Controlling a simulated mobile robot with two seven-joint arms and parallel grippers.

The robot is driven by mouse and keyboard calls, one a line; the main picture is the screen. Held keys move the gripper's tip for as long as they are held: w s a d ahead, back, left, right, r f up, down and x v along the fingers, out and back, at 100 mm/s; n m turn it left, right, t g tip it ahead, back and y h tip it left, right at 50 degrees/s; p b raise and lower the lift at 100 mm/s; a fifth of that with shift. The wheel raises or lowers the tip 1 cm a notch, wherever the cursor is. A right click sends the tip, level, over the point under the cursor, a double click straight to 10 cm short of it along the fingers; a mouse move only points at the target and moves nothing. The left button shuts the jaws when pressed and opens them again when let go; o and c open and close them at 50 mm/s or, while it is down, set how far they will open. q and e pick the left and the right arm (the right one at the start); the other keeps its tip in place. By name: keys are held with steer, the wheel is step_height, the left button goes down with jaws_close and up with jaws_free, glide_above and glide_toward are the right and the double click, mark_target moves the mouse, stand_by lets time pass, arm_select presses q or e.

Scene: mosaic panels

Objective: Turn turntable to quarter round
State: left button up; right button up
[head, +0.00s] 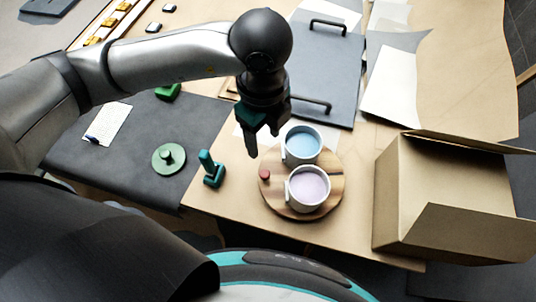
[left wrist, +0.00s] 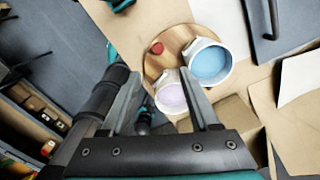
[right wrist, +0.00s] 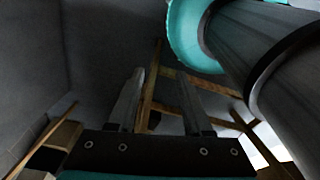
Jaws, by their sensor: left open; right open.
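The round wooden turntable (head: 331,193) lies on the table, right of centre in the head view. It bears a cup of blue liquid (head: 303,144), a cup of lilac liquid (head: 308,187) and a small red knob (head: 265,175) near its left edge. My left gripper (head: 263,142) is open and empty, above and just left of the blue cup. In the left wrist view the turntable (left wrist: 157,66), red knob (left wrist: 157,48), blue cup (left wrist: 209,62) and lilac cup (left wrist: 171,93) show beyond the open fingers. My right gripper (right wrist: 160,100) is open and empty, away from the turntable.
A green stamp-like tool (head: 212,170) and a round green knobbed piece (head: 169,157) stand to the left. An open cardboard box (head: 440,195) stands close on the right. A grey panel with black handles (head: 317,70) lies behind.

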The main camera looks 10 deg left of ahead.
arm_select(q)
glide_above(265, 173)
step_height(265, 173, down, 5)
step_height(265, 173, down, 9)
steer(key=shift+r, duration=0.1)
steer(key=shift+f, duration=0.5)
arm_select(e)
steer(key=shift+s+f, duration=0.15)
steer(key=shift+s, duration=0.9)
arm_select(q)
steer(key=c, duration=0.4)
jaws_close()
arm_select(e)
steer(key=shift+s, duration=0.2)
steer(key=shift+d, duration=0.1)
